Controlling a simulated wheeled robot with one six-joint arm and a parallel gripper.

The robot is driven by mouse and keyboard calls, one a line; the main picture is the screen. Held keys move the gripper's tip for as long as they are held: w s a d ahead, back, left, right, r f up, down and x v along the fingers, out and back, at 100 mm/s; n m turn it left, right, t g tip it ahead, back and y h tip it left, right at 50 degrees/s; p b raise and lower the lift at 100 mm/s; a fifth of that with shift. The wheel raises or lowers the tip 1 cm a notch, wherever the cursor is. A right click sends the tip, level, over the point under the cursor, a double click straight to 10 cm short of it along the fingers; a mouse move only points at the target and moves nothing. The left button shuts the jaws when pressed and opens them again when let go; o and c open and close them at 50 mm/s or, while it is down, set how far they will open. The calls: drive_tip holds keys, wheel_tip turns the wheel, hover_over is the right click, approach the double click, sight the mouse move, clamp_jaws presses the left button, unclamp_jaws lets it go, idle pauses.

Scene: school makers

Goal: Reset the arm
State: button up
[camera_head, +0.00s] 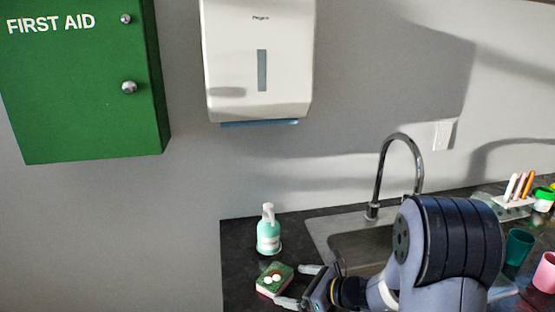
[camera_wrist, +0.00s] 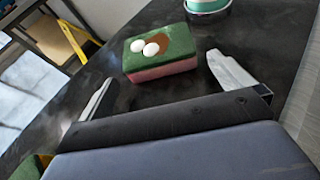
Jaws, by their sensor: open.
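My gripper (camera_head: 300,285) is low over the dark counter in the head view, in front of the sink and to its left. Its two pale fingers are spread apart and empty, as the wrist view (camera_wrist: 165,90) also shows. A green and pink sponge (camera_head: 274,279) lies just beyond the fingertips, with two white round things and a brown patch on top. The sponge (camera_wrist: 160,56) shows ahead of the open jaws in the wrist view, apart from the fingers. My arm crosses the front of the sink and hides part of it.
A teal soap bottle (camera_head: 268,232) stands behind the sponge. The sink (camera_head: 345,245) has a tall faucet (camera_head: 399,140). On the right are a dark green cup (camera_head: 518,246), a pink cup (camera_head: 545,273) and a marker rack (camera_head: 512,205). A dispenser (camera_head: 258,60) and first aid cabinet (camera_head: 85,95) hang above.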

sight(285, 284)
drive_tip(key=x, duration=0.3)
drive_tip(key=shift+a+f, duration=0.1)
drive_tip(key=shift+f, duration=0.15)
drive_tip(key=shift+r, duration=1.05)
